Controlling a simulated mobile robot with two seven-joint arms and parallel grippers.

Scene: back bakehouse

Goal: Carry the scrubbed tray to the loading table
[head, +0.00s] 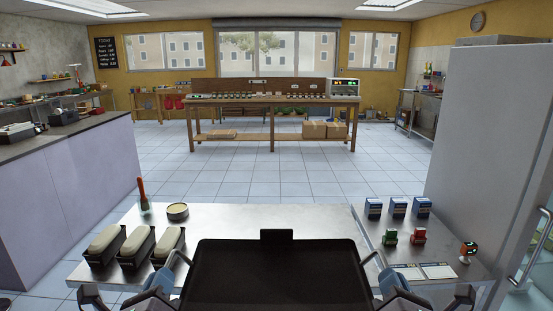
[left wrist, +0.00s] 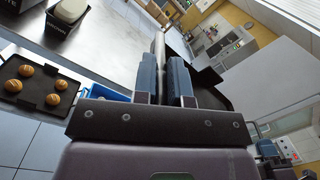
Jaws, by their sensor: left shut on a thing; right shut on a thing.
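A dark, empty-looking tray (head: 275,275) is in front of me at the bottom of the head view, its near part cut off by the frame. My left gripper (head: 168,272) is shut on the tray's left side handle. My right gripper (head: 382,272) is shut on its right side handle. A steel table (head: 265,219) lies just beyond the tray; I cannot tell whether this is the loading table.
Three loaf tins (head: 136,246), a round tin (head: 177,211) and a red-handled brush (head: 143,195) stand at the steel table's left. Blue boxes (head: 397,208) and timers stand at right. A long wooden table (head: 271,101) is far back across open floor. Counter left, tall grey cabinet (head: 485,140) right.

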